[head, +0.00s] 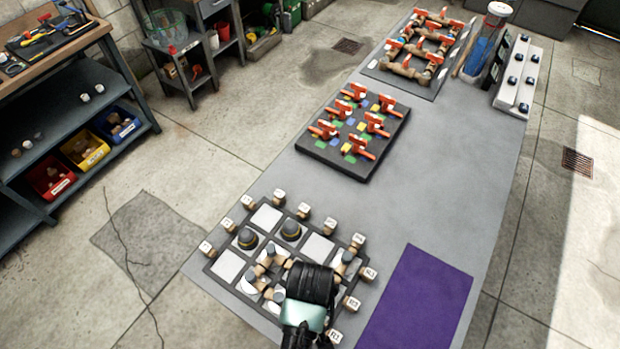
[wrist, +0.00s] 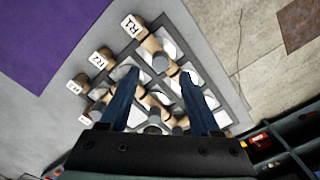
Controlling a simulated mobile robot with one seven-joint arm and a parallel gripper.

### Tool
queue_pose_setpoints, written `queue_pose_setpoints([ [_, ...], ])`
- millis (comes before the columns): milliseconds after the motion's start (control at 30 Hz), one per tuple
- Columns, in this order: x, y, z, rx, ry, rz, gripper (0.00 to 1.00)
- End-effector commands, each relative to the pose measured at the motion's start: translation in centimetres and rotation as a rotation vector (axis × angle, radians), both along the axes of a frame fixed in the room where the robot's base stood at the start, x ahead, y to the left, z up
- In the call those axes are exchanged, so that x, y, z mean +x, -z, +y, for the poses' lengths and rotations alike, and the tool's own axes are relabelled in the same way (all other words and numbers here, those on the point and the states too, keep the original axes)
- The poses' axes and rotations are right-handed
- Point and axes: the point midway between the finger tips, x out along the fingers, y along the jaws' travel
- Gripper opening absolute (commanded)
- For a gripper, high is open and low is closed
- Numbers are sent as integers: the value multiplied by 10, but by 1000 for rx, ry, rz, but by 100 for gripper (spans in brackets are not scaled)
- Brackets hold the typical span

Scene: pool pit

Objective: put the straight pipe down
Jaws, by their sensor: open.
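The grid board (head: 228,265), a dark frame with white squares, lies on the near end of the grey table. Tan pipe pieces with grey ends stand or lie in several of its squares, one group (head: 268,262) just left of my wrist. In the wrist view my gripper (wrist: 160,78) is open above the board, its two blue fingers apart. A short tan and grey piece (wrist: 158,98) shows between the fingers, and neither finger is clearly touching it. I cannot tell for certain which piece is the straight pipe. In the head view my wrist hides the fingertips and nearby squares.
Farther back are a black tray of red-handled valves (head: 352,132) and another pipe rack (head: 412,60). Grey table between is clear.

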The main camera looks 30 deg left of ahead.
Motion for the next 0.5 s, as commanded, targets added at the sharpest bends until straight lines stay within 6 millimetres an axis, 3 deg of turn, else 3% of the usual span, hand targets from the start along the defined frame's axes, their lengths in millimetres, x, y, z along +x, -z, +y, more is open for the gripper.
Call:
queue_pose_setpoints([
  [200, 1, -40, 0, 1, 0, -2, 64],
  [500, 0, -59, 0, 0, 0, 0, 64],
])
